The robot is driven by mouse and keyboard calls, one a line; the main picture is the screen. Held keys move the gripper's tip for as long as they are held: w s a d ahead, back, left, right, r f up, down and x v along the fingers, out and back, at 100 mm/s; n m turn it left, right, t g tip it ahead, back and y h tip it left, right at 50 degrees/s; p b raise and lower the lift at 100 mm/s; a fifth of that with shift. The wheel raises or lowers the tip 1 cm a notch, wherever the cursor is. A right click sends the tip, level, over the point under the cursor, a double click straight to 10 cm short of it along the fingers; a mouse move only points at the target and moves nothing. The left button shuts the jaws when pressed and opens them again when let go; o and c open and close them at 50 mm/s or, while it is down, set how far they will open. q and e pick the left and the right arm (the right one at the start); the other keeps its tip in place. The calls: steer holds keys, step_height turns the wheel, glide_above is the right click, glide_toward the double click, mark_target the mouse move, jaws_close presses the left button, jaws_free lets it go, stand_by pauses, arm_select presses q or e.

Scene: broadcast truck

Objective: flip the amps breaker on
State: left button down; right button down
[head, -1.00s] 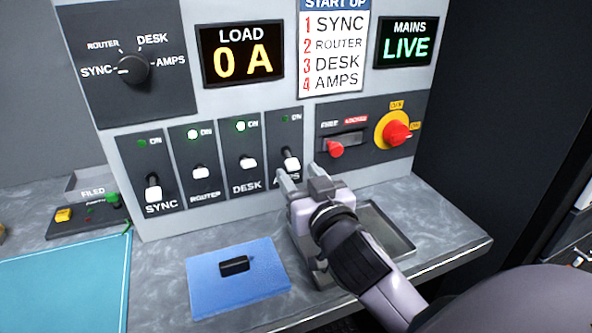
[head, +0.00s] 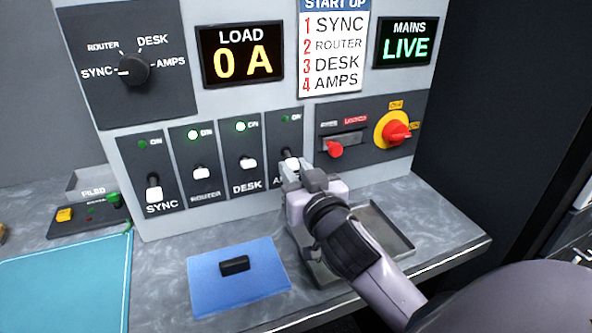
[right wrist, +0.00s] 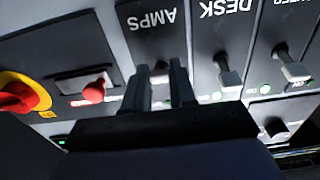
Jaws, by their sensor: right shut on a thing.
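The amps breaker is the rightmost of a row of breakers on the grey panel. Its white-tipped lever (head: 291,161) shows just above my fingers, and its lamp (head: 285,118) looks dim. My right gripper (head: 293,172) is at this lever, shut on it. In the right wrist view, which is turned over, the lever (right wrist: 160,72) shows between my two fingers (right wrist: 158,84), below the AMPS label. The gripper hides part of that label in the head view. My left gripper is not in view.
The sync lever (head: 153,192) is down with a dim lamp; router (head: 200,173) and desk (head: 248,163) lamps are bright green. A red lever (head: 335,150) and a red-yellow rotary switch (head: 396,131) are to the right. The load display (head: 242,55) reads 0 A.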

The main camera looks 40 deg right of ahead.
mark_target(290, 158)
steer(key=shift+s+r+g+y+p, duration=0.2)
steer(key=shift+r+g+p, duration=0.75)
steer(key=shift+p, duration=2.3)
steer(key=shift+w+g+y+p, duration=0.1)
steer(key=shift+g+y+p, duration=0.2)
steer(key=shift+g+p, duration=0.3)
steer(key=shift+r+g, duration=0.2)
steer(key=shift+g, duration=0.35)
steer(key=shift+w+r+g+y, duration=0.1)
steer(key=shift+r+g+y, duration=0.2)
steer(key=shift+g, duration=0.45)
steer(key=shift+w+r+g+y, duration=0.1)
steer(key=shift+r+g+y, duration=0.15)
steer(key=shift+g, duration=0.5)
steer(key=c, duration=0.9)
jaws_free()
steer(key=shift+s+r, duration=0.1)
steer(key=shift+r, duration=0.05)
steer(key=shift+v, duration=3.45)
